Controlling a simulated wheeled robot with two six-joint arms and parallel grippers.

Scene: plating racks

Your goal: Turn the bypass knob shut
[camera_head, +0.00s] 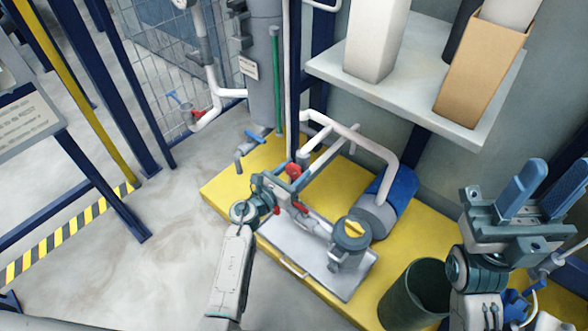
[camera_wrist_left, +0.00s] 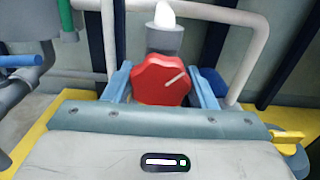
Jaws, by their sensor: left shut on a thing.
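A red faceted knob (camera_wrist_left: 160,80) with a white line slanting up to the right faces me in the left wrist view. It is mounted in front of a grey fitting on the pipework. The blue fingers of my left gripper (camera_wrist_left: 160,84) stand on its two sides, shut on it. In the head view, my left gripper (camera_head: 287,180) reaches in over the skid beside a red knob (camera_head: 292,170); fingers and pipes partly hide the contact there. My right gripper (camera_head: 560,176) is at the far right, its blue fingers apart and empty, away from the pipework.
White pipes (camera_head: 370,143) arch over the yellow platform (camera_head: 228,188). A blue motor (camera_head: 402,187) and a grey housing with a yellow top (camera_head: 352,229) stand right of my left gripper. A dark green bin (camera_head: 413,294) is near my right arm. A shelf (camera_head: 420,90) juts out above.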

